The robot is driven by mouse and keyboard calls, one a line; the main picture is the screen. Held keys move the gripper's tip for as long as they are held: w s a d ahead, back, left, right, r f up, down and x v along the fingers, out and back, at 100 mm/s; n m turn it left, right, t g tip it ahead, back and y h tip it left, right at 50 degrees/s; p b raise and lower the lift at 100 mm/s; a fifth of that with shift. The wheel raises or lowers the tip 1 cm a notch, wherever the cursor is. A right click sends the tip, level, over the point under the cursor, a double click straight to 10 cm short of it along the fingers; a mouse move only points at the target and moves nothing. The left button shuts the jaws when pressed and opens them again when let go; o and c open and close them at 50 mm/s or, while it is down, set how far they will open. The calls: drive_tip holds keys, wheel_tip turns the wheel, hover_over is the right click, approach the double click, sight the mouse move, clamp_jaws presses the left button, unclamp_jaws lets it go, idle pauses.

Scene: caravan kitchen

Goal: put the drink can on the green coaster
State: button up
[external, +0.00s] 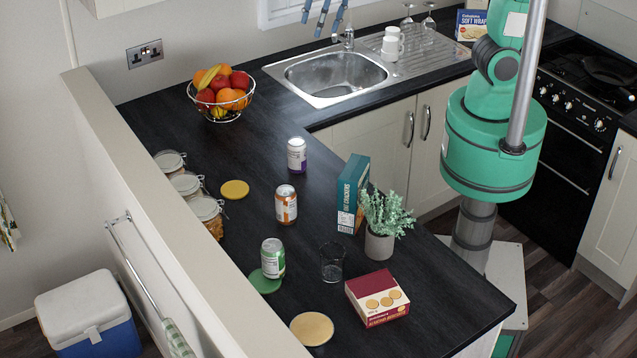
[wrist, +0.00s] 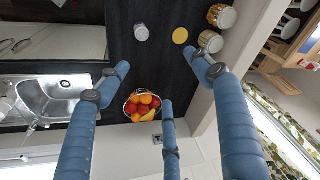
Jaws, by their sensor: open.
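In the external view, a green drink can (external: 272,258) stands upright over the back right part of the green coaster (external: 262,285); I cannot tell whether its whole base is on it. An orange can (external: 286,204) and a purple-and-white can (external: 297,156) stand upright farther back. My gripper (external: 322,22) hangs near the sink at the top edge. Its blue fingers are spread open and empty, well apart from the cans. In the wrist view, my gripper (wrist: 160,73) frames the counter, with one pale can top (wrist: 141,33) beyond it. The green coaster is outside that view.
A yellow coaster (external: 235,189), a tan coaster (external: 311,328), lidded jars (external: 187,184), a glass (external: 332,264), a plant pot (external: 379,246), a cracker box (external: 352,193) and a red box (external: 378,298) crowd the counter. The fruit bowl (external: 220,95) is beside the sink (external: 332,76). A raised ledge borders the left.

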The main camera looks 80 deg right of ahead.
drive_tip(key=s+d+m+t+h, duration=0.1)
drive_tip(key=s+d+t, duration=0.1)
drive_tip(key=s+d, duration=1.8)
drive_tip(key=shift+s+f+t, duration=0.3)
drive_tip(key=shift+s+f, duration=0.15)
drive_tip(key=shift+s, duration=0.8)
wheel_tip(320, 180, down, 13)
drive_tip(key=b, duration=1.2)
drive_tip(key=shift+r+b, duration=0.2)
drive_tip(key=shift+b, duration=0.15)
